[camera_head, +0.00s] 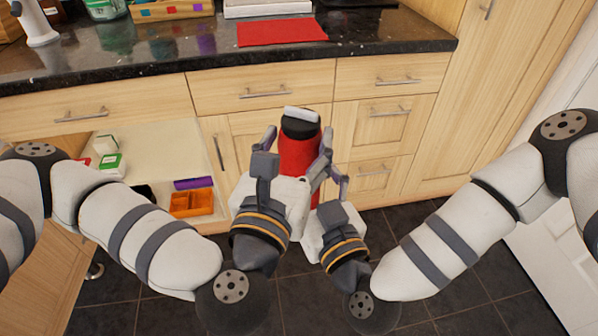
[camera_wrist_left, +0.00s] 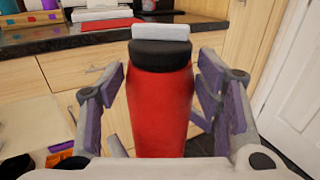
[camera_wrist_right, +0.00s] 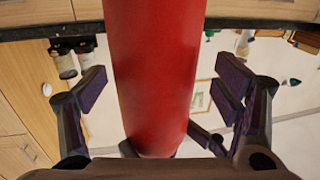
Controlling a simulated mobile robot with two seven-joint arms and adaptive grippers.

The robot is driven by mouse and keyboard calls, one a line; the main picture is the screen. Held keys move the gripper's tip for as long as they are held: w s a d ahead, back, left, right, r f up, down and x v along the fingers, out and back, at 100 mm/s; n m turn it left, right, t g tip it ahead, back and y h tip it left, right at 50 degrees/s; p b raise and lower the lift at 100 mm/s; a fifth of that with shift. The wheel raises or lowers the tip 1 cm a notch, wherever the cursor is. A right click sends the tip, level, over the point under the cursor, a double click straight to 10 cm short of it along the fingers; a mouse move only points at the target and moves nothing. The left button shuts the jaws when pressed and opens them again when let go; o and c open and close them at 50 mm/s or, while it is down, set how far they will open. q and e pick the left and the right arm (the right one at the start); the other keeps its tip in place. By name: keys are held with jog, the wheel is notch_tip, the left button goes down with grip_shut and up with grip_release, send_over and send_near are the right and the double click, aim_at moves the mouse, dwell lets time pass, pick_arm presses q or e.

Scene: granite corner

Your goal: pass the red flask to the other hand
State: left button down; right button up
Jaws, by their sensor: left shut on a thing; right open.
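The red flask (camera_head: 297,155), with a black collar and pale cap, stands roughly upright in front of the cabinets, off the counter. My left gripper (camera_head: 296,145) is shut on it; in the left wrist view the flask (camera_wrist_left: 160,105) rises between the fingers, its cap (camera_wrist_left: 161,33) at the top. My right gripper (camera_head: 331,183) is lower and close beside the left one, partly overlapped by it. In the right wrist view the flask (camera_wrist_right: 155,70) fills the middle between the right fingers, which are open with gaps on both sides. The flask's lower end is hidden in the head view.
A dark granite counter (camera_head: 390,38) runs behind, with a red mat (camera_head: 281,31) and a wooden organizer (camera_head: 160,10) on it. At lower left an open drawer (camera_head: 155,140) holds an orange box (camera_head: 191,203) and small boxes. A white door (camera_head: 560,240) stands at right.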

jog(key=shift+x, duration=0.85)
jog(key=c, duration=1.4)
pick_arm(q)
jog(key=shift+c, duration=2.2)
grip_release()
pick_arm(e)
jog(key=shift+c, duration=1.1)
pick_arm(q)
jog(key=shift+r, duration=0.15)
